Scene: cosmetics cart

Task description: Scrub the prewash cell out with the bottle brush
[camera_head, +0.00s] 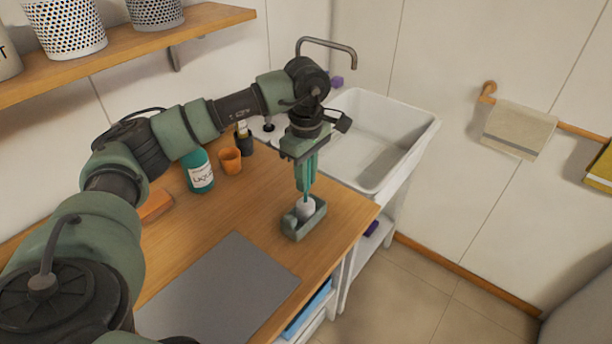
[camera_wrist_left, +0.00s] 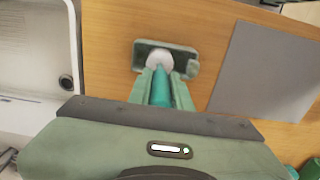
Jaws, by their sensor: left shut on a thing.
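My left gripper (camera_head: 306,178) is shut on the teal handle of the bottle brush (camera_head: 308,187) and points down over the counter. The brush's pale bristle head (camera_head: 305,207) is at the lower end, in the mouth of a small grey-green block-like cell (camera_head: 291,229). In the left wrist view the fingers (camera_wrist_left: 163,88) flank the teal handle (camera_wrist_left: 161,92), and the white head (camera_wrist_left: 160,60) covers part of the cell (camera_wrist_left: 148,44). Whether the head touches the cell's floor is hidden. My right gripper does not show in either view.
A grey mat (camera_head: 225,290) lies left of the cell. A teal bottle (camera_head: 198,172), an orange cup (camera_head: 230,160) and a dark holder (camera_head: 243,140) stand behind on the counter. A white sink (camera_head: 375,140) is at the right. A shelf (camera_head: 120,50) hangs above.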

